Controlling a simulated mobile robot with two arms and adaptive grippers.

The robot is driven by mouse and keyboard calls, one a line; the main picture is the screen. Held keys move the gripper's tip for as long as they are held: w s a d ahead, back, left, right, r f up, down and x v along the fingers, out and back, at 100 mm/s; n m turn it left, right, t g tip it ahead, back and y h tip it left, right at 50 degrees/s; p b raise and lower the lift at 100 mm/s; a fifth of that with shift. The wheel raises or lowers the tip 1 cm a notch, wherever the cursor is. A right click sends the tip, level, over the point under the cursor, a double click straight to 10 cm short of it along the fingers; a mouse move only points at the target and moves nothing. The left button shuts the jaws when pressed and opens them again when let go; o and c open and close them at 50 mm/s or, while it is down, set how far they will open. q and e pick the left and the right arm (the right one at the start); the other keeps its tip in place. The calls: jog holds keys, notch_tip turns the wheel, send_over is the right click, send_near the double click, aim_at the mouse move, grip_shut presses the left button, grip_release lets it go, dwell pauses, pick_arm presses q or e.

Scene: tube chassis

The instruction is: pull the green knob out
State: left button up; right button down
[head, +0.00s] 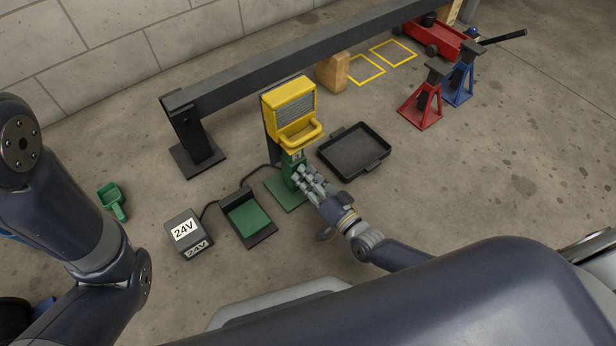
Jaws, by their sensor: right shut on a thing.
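A green post on a green foot plate (283,194) stands below the yellow unit (291,108). My right gripper (303,176) is at the right side of this post, with its fingers closed against it. It is shut on the green knob, which its fingers hide almost wholly. How far out the knob sits cannot be seen. My left arm crosses the left of the head view, but its gripper is out of the picture.
A black tray (329,158) lies just right of the post. A 24V box (187,233) and a green-topped pad (249,216), joined by cable, are to the left. A green scoop (112,199) lies farther left. A dark beam (240,77) runs behind.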

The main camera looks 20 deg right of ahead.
jog(key=p+v, duration=0.1)
jog(key=v, duration=0.2)
jog(key=shift+s+f, duration=0.1)
jog(key=shift+s, duration=0.05)
jog(key=c, duration=1.3)
grip_release()
jog(key=shift+d, duration=0.1)
jog(key=v, duration=1.2)
